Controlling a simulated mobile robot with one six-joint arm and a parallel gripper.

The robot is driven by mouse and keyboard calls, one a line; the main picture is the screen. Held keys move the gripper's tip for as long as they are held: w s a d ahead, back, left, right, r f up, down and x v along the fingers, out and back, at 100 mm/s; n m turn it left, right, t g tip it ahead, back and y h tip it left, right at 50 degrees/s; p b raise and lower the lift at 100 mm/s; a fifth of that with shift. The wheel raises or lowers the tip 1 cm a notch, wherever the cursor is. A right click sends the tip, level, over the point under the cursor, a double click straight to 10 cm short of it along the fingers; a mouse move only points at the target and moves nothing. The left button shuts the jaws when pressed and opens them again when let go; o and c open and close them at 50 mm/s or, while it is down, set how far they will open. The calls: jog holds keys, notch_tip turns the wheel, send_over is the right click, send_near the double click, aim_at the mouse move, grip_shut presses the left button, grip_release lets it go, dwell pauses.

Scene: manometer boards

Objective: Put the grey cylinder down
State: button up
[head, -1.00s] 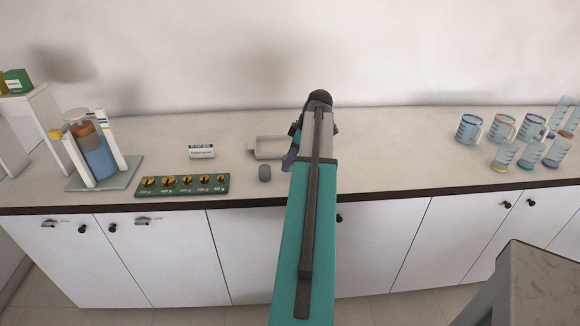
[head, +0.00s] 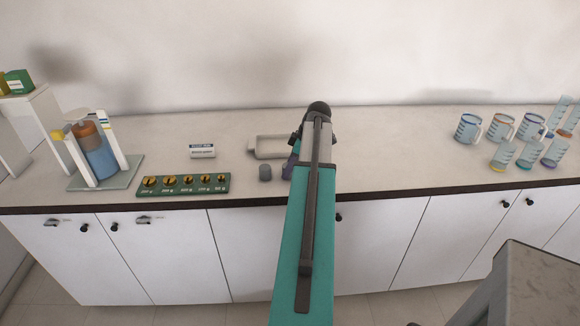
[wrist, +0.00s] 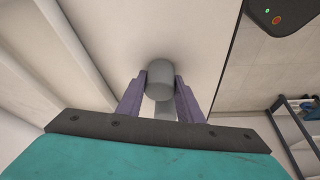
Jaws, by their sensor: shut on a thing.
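In the wrist view the purple fingers of my gripper (wrist: 160,88) are closed on a grey cylinder (wrist: 160,74), one finger on each side. A narrower grey part shows below it between the fingers. In the head view my gripper (head: 293,161) is mostly hidden by my own arm, with a bit of purple finger at its left edge.
A shallow pale tray (head: 254,154) lies behind that cylinder. Several jugs and beakers (head: 468,128) stand far right. The bench (head: 395,155) right of my arm is clear.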

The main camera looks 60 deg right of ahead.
jog(key=shift+f, duration=0.15)
jog(key=o, duration=1.3)
jog(key=shift+b+v, duration=1.25)
jog(key=shift+v, duration=4.95)
